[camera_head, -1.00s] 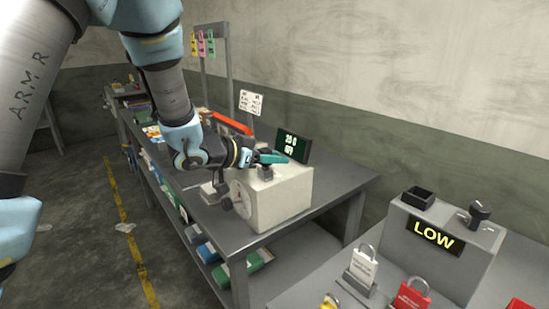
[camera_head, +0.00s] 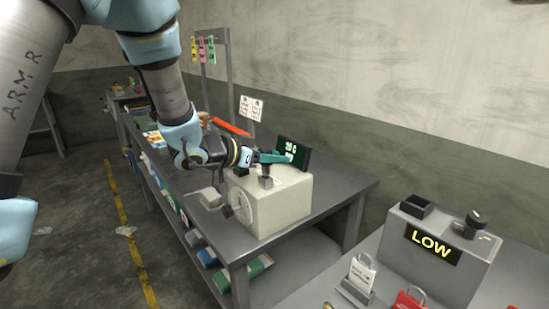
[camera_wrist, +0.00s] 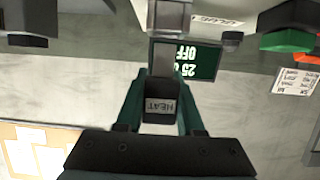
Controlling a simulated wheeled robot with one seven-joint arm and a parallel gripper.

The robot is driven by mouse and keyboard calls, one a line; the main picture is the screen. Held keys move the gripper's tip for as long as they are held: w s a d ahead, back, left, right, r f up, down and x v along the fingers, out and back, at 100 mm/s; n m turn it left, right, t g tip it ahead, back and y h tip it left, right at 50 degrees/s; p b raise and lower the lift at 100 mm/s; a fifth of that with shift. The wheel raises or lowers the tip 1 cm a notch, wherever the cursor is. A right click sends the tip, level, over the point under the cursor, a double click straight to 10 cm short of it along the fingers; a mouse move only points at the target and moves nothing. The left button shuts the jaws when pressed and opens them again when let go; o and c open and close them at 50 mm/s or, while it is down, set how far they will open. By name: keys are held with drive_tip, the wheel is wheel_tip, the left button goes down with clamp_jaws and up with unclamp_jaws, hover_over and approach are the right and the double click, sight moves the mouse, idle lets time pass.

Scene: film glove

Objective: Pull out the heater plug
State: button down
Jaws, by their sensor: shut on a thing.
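My gripper (camera_head: 282,157) is over the top of a cream box with a round dial (camera_head: 278,205) on the bench. Its teal fingers also show in the wrist view (camera_wrist: 160,108), shut on a dark plug labelled HEAT (camera_wrist: 161,106). A small dark block (camera_head: 265,182) stands on the box just below the fingers. Whether the plug still touches it is hard to tell. A dark display (camera_head: 297,148) stands behind the gripper. In the wrist view the display (camera_wrist: 204,61) appears upside down and reads "25 C OFF".
A grey lever-like part (camera_head: 211,198) stands left of the box. A grey unit with a LOW sign (camera_head: 432,242) and padlocks is on the nearer bench at right. Colored tags (camera_head: 203,50) hang from a post at the back. Floor is open at left.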

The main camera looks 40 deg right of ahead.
drive_tip(key=shift+r+p, duration=0.8)
drive_tip(key=shift+r, duration=0.3)
wheel_tip(320, 180, up, 3)
drive_tip(key=shift+r+p, duration=0.1)
drive_tip(key=shift+p, duration=1.15)
